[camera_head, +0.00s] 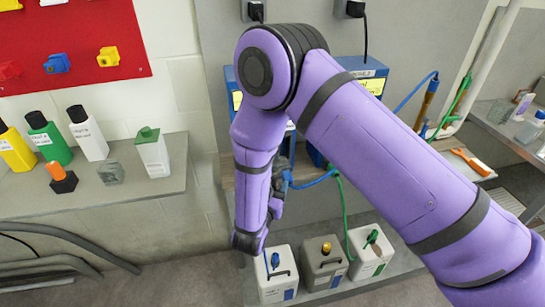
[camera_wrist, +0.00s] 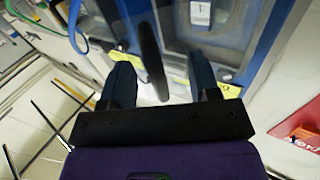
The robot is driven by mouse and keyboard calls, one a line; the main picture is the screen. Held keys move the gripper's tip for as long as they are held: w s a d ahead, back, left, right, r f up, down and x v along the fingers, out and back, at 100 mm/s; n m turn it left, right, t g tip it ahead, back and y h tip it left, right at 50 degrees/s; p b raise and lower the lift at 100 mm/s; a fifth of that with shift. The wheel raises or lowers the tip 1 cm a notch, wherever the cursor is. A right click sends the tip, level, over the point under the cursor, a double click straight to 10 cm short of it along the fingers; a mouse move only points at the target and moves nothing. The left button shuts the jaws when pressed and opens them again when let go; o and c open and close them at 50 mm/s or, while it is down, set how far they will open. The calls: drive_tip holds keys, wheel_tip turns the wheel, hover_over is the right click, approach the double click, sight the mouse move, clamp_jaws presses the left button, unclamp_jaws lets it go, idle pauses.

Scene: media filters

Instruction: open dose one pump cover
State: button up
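Two blue pump housings stand behind my arm in the head view, the left one (camera_head: 237,98) and the right one (camera_head: 372,84), each with a yellow label; my arm hides much of both. The wrist view shows a blue-framed pump cover (camera_wrist: 260,50) with a clear window, a white label marked 1 (camera_wrist: 201,13) and a yellow label strip (camera_wrist: 229,90). A dark elongated handle (camera_wrist: 152,62) stands out between the fingers of my gripper (camera_wrist: 162,80). The fingers are apart, with visible gaps on both sides of the handle. In the head view my gripper is mostly hidden by my arm.
Several white and grey canisters (camera_head: 325,260) stand low below the pumps. Blue and green hoses (camera_head: 345,215) hang near my wrist. A left shelf (camera_head: 110,197) holds bottles. An orange-handled tool (camera_head: 471,160) lies on the right bench.

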drive_tip(key=v, duration=0.6)
idle(0.7)
idle(0.5)
